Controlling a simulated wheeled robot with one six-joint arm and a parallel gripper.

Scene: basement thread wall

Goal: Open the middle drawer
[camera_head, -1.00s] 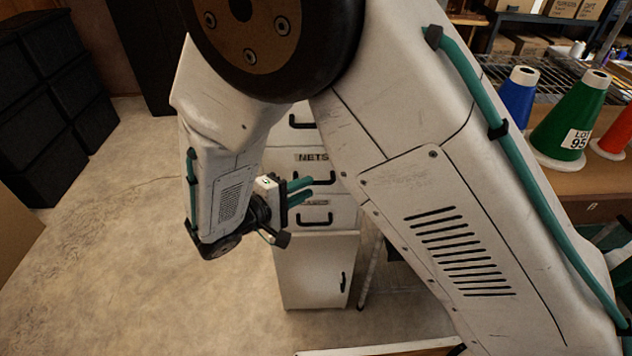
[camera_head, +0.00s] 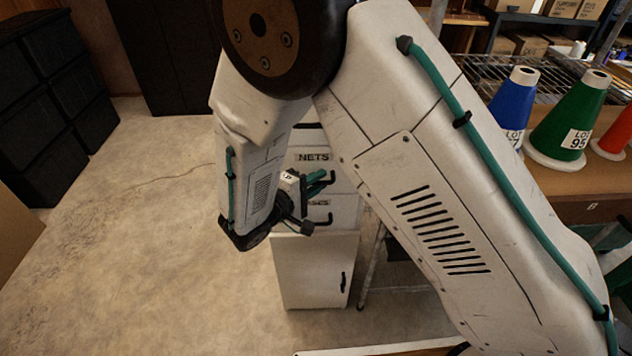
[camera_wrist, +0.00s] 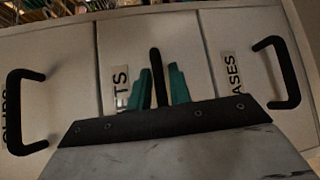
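A white cabinet (camera_head: 318,268) stands on the floor, partly hidden behind my arm. Its middle drawer (camera_head: 312,157) is labelled NETS and looks closed. The middle drawer also shows in the wrist view (camera_wrist: 116,52), with its black handle (camera_wrist: 157,75) seen as a dark bar. My gripper (camera_head: 322,181) is at this handle, with its teal fingers on either side. The exact contact is partly hidden.
Another drawer handle (camera_wrist: 14,112) lies left of my gripper in the wrist view. The handle of the drawer labelled ASES (camera_wrist: 284,72) lies right. A cabinet door (camera_head: 315,262) is below. Thread cones (camera_head: 566,115) stand on a bench at right.

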